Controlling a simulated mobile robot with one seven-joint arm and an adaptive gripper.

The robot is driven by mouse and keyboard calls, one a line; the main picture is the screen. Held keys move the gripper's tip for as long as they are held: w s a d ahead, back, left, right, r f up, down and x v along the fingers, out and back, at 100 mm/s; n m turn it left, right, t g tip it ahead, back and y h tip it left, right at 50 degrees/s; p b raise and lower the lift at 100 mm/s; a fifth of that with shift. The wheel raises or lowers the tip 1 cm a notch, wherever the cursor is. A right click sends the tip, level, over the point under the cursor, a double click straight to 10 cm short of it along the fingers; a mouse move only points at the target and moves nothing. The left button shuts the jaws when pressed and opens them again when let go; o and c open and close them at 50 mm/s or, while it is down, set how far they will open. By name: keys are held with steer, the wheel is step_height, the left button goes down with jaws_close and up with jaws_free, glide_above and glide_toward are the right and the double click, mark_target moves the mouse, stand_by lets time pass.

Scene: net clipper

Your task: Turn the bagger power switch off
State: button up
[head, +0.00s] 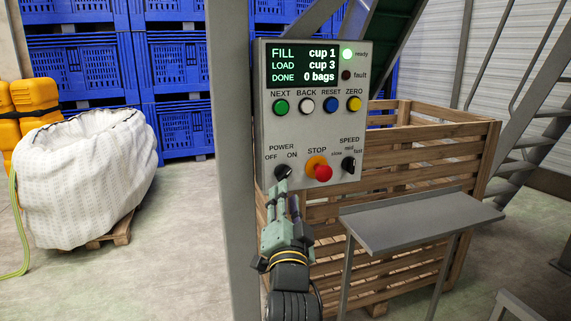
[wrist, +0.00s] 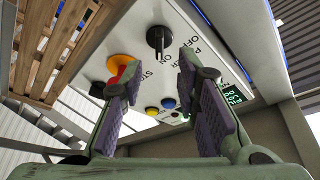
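The power switch (head: 283,172) is a black knob at the lower left of the grey control panel (head: 262,125), below the OFF and ON labels. In the head view its pointer seems to lean up and right toward ON, but it is small and partly hidden by a fingertip. The switch also shows in the wrist view (wrist: 158,40), sticking out of the panel beyond and between my fingertips. My gripper (wrist: 157,66) is open and empty, its fingers spread apart. In the head view my gripper (head: 288,199) is just below the switch.
The red STOP button (head: 323,173) on its orange base sits right of the switch, then the black speed knob (head: 348,164). A grey post (head: 232,200) stands left; a metal shelf (head: 420,220) juts out lower right.

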mark_target(286, 176)
steer(key=p+x, duration=0.1)
steer(key=x, duration=0.5)
steer(key=shift+w, duration=0.35)
jaws_close()
